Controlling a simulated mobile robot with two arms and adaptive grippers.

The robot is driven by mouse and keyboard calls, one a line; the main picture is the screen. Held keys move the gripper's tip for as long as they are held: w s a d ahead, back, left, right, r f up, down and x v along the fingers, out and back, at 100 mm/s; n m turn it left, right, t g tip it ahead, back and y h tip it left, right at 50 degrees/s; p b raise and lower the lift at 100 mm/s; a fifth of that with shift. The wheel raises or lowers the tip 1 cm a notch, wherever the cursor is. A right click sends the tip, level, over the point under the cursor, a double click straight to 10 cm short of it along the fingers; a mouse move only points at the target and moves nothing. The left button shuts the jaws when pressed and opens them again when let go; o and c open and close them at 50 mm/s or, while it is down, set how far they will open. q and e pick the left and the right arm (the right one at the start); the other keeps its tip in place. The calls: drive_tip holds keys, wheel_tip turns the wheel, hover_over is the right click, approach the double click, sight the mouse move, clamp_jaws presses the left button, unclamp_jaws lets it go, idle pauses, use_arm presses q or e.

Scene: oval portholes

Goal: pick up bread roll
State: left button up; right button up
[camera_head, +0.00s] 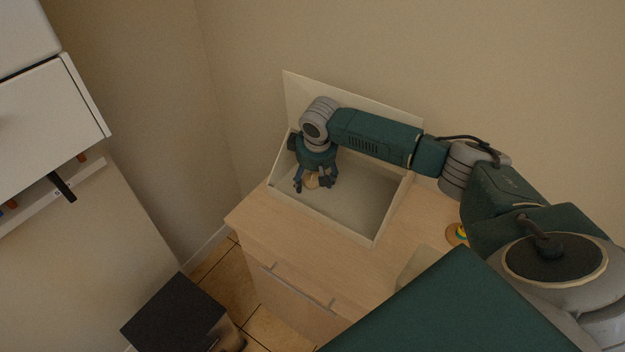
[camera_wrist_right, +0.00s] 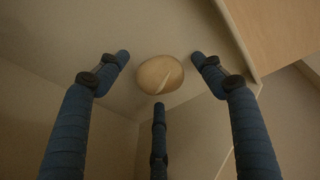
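The bread roll (camera_head: 312,182) is small, round and tan, and lies inside an open pale box (camera_head: 345,228) on the wooden cabinet, near the box's left end. My right gripper (camera_head: 313,184) reaches down into the box over the roll. In the right wrist view the roll (camera_wrist_right: 160,74) shows whole, with a pale score line, between the spread fingers of the right gripper (camera_wrist_right: 162,72). The fingers are open with gaps on both sides of the roll, and a third finger sits below it in the picture. My left gripper is not in view.
The box has a raised lid (camera_head: 300,98) at its back and walls all round; its right part is empty. A small yellow and green object (camera_head: 459,233) sits on the cabinet top (camera_head: 270,222) by my arm. A black bin (camera_head: 175,318) stands on the floor.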

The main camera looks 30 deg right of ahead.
drive_tip(key=c, duration=1.2)
drive_tip(key=shift+c, duration=0.2)
